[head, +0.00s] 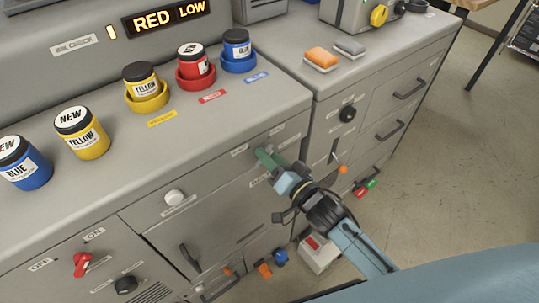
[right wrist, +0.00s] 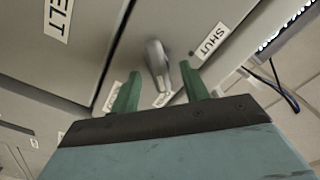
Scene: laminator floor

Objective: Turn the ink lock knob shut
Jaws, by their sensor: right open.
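The ink lock knob, a grey lever-like handle (right wrist: 156,58), sticks out of the grey cabinet front in the right wrist view. A white SHUT label (right wrist: 212,40) is to its right. My right gripper (right wrist: 161,82) is open, with one green finger on each side of the handle; I cannot tell whether either touches it. In the head view, my right gripper (head: 267,160) is at the cabinet front below the counter, and its fingers largely hide the knob. My left gripper is not in view.
Ink jars stand on the counter (head: 215,120) above, including a yellow jar (head: 82,134) and a blue jar (head: 24,163). A white knob (head: 175,197), red switch (head: 82,263) and black knob (head: 347,113) are on the fronts. Open floor (head: 450,150) lies to the right.

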